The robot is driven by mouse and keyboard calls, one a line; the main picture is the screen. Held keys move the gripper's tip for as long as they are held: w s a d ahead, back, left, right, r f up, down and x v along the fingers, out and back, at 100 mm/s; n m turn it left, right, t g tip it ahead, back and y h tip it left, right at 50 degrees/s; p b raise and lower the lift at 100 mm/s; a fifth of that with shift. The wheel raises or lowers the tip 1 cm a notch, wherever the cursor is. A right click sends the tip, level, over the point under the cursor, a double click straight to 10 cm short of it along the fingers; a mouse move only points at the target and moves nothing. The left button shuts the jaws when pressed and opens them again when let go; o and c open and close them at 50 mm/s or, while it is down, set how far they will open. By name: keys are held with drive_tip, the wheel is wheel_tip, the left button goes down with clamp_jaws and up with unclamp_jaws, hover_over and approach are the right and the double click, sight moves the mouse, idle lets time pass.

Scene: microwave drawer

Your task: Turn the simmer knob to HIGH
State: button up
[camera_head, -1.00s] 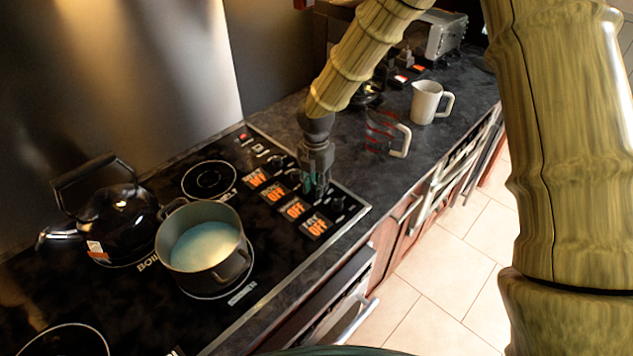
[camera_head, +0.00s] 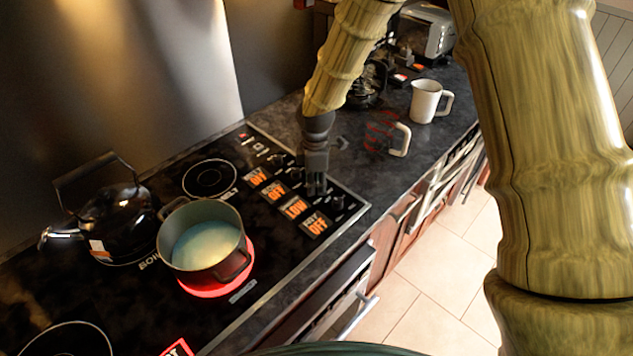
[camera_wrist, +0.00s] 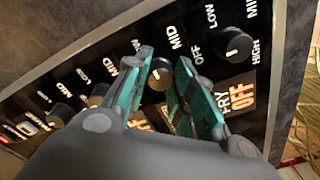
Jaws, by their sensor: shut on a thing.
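My gripper (camera_head: 316,188) reaches straight down to the row of knobs on the cooktop's control strip. In the wrist view its two teal fingers (camera_wrist: 165,86) are shut on a dark round knob (camera_wrist: 160,76), one finger on each side. This knob sits beside the FRY knob (camera_wrist: 234,44). In the head view the gripper hides the held knob. The display in line with it (camera_head: 294,208) reads LOW in orange; its name is too small to read. The displays on either side read OFF. LOW, MID and HIGH marks ring the FRY knob.
A pot (camera_head: 205,240) of pale liquid stands on a burner glowing red. A black kettle (camera_head: 118,218) stands to its left. A clear measuring jug (camera_head: 380,132) and a white pitcher (camera_head: 425,102) stand on the counter right of the gripper. Other knobs flank the fingers closely.

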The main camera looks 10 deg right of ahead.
drive_tip(key=m, duration=0.7)
drive_tip(key=shift+w+r, duration=0.3)
drive_tip(key=m, duration=0.7)
drive_tip(key=shift+m, duration=0.4)
drive_tip(key=m, duration=0.5)
drive_tip(key=shift+p, duration=0.3)
drive_tip(key=shift+m+p, duration=0.3)
drive_tip(key=shift+m, duration=2.2)
drive_tip(key=o, duration=0.9)
drive_tip(key=shift+f, duration=0.1)
drive_tip(key=shift+o, duration=0.7)
drive_tip(key=shift+s+f, duration=0.15)
